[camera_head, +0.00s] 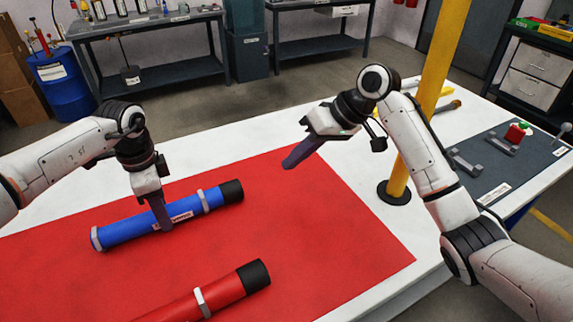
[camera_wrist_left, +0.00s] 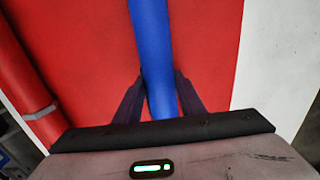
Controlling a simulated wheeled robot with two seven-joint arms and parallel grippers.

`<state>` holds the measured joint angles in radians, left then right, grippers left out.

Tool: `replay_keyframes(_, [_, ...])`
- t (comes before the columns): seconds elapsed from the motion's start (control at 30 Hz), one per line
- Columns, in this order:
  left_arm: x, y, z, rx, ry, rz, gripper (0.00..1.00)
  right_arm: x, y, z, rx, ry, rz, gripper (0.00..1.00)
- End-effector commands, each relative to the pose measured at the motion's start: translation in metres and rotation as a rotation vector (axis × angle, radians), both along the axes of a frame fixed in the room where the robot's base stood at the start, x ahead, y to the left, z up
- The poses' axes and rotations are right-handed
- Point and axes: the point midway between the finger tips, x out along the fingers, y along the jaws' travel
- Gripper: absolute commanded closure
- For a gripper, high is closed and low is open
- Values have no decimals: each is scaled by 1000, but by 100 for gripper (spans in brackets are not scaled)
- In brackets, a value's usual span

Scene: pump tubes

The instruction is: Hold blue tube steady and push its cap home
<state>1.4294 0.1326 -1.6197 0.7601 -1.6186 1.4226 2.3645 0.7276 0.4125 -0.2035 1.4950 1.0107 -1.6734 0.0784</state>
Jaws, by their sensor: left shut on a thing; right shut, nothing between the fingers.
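The blue tube (camera_head: 135,231) lies on the red mat (camera_head: 345,235), with grey bands and a black cap (camera_head: 231,191) at its right end. My left gripper (camera_head: 166,226) is shut on the tube's middle from above, its fingers on either side. In the left wrist view the blue tube (camera_wrist_left: 152,45) runs between the two dark fingers of my left gripper (camera_wrist_left: 160,108). My right gripper (camera_head: 288,164) is shut and empty, above the mat to the right of the cap and apart from it. Whether the cap is fully seated I cannot tell.
A red tube (camera_head: 222,294) with a black cap lies nearer on the mat, and also shows in the left wrist view (camera_wrist_left: 25,75). A yellow post (camera_head: 412,130) stands on the white table behind my right arm. A grey mat with metal parts and a red button (camera_head: 515,133) is at right.

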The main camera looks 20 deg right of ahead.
Motion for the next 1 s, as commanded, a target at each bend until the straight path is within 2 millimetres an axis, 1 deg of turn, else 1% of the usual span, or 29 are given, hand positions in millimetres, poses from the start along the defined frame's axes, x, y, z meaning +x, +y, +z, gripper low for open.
replay_keyframes(0.33, [0,0,1,0,-1,1,96,0,0,0,0,1,-1,100])
replay_keyframes(0.37, [0,0,1,0,-1,1,62,0,0,0,0,1,-1,100])
replay_keyframes(0.4, [0,0,1,0,-1,1,56,0,0,0,0,1,-1,100])
replay_keyframes(0.47, [0,0,1,0,-1,1,46,0,0,0,0,1,-1,100])
replay_keyframes(0.5, [0,0,1,0,-1,1,42,0,0,0,0,1,-1,100])
replay_keyframes(0.73, [0,0,0,0,-1,1,42,0,0,0,0,1,-1,100])
replay_keyframes(0.83, [0,0,4,0,-1,1,42,0,0,0,0,1,-1,100])
replay_keyframes(0.93, [1,0,16,-1,-3,-1,42,0,0,0,0,1,-1,100])
replay_keyframes(1.0, [1,0,28,0,-4,-1,42,0,0,0,0,1,-1,100])
